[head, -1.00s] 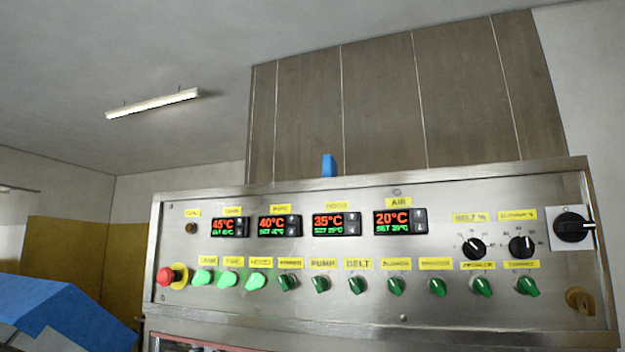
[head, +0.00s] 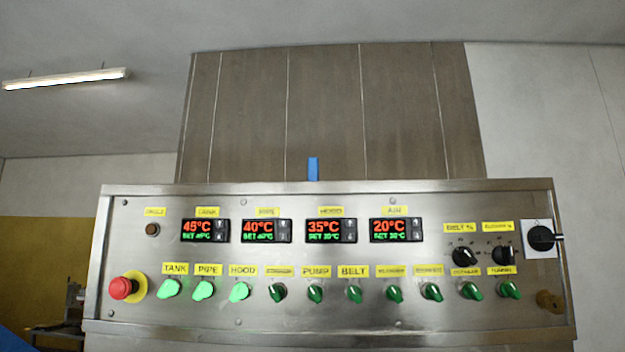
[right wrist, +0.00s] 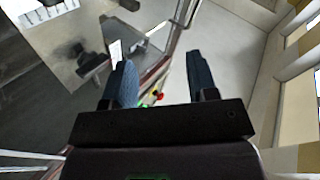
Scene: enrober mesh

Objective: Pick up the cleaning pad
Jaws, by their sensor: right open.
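A small blue block (head: 313,168) stands upright on the top edge of the steel control panel, near its middle, in the head view. It may be the cleaning pad, but I cannot tell for sure from here. My right gripper (right wrist: 161,88) shows in the right wrist view with its two dark blue fingers wide apart and nothing between them. It is well clear of anything it could hold. Neither gripper shows in the head view, and my left gripper is in no view.
The control panel (head: 325,325) fills the lower head view, with temperature displays, green knobs and a red emergency button (head: 121,288). A brown panelled duct (head: 325,110) rises behind it. Pale floor (right wrist: 235,45) and machine framing show below the right gripper.

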